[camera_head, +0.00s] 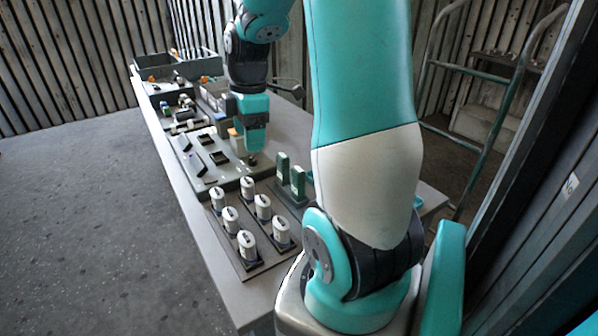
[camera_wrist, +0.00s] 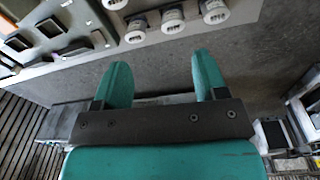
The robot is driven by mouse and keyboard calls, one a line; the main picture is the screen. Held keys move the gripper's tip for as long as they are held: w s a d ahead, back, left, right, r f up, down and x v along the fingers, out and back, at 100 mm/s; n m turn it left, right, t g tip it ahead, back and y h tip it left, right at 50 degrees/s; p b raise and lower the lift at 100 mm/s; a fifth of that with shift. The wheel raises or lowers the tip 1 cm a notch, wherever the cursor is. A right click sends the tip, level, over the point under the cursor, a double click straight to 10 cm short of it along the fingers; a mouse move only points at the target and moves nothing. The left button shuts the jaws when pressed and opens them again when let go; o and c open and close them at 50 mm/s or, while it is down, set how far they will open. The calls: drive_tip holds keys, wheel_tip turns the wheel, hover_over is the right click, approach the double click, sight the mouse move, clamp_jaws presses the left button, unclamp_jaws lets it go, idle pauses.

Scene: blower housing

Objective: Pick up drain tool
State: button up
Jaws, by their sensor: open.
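I cannot tell for certain which thing is the drain tool. My gripper (camera_head: 253,148) hangs pointing down over the grey slotted panel (camera_head: 205,178) on the long bench. In the wrist view its two teal fingers (camera_wrist: 163,78) stand apart with nothing between them. A small dark knob-like piece (camera_head: 252,161) shows just under the fingertips in the head view. Two green upright blocks (camera_head: 283,167) stand in a dark holder to the right of the gripper. My upper arm hides part of the bench to their right.
Several white cylinders (camera_head: 229,219) stand in a dark tray at the bench's near end; some also show at the wrist view's top (camera_wrist: 172,20). Grey bins (camera_head: 200,67) and small parts fill the far end. A metal ladder frame (camera_head: 497,120) stands right. The floor (camera_head: 90,220) left is clear.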

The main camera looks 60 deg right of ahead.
drive_tip(key=n+p, duration=0.1)
drive_tip(key=p, duration=0.1)
hover_over(298, 169)
drive_tip(key=shift+g+h, duration=0.3)
drive_tip(key=shift+g, duration=0.1)
wheel_tip(298, 169, down, 11)
drive_tip(key=shift+a+f+p, duration=0.1)
drive_tip(key=shift+a+p, duration=0.05)
drive_tip(key=shift+p, duration=0.65)
drive_tip(key=shift+d+f+p, duration=0.2)
drive_tip(key=shift+f+p, duration=0.85)
drive_tip(key=shift+f, duration=1.8)
drive_tip(key=shift+c, duration=0.5)
drive_tip(key=c, duration=0.8)
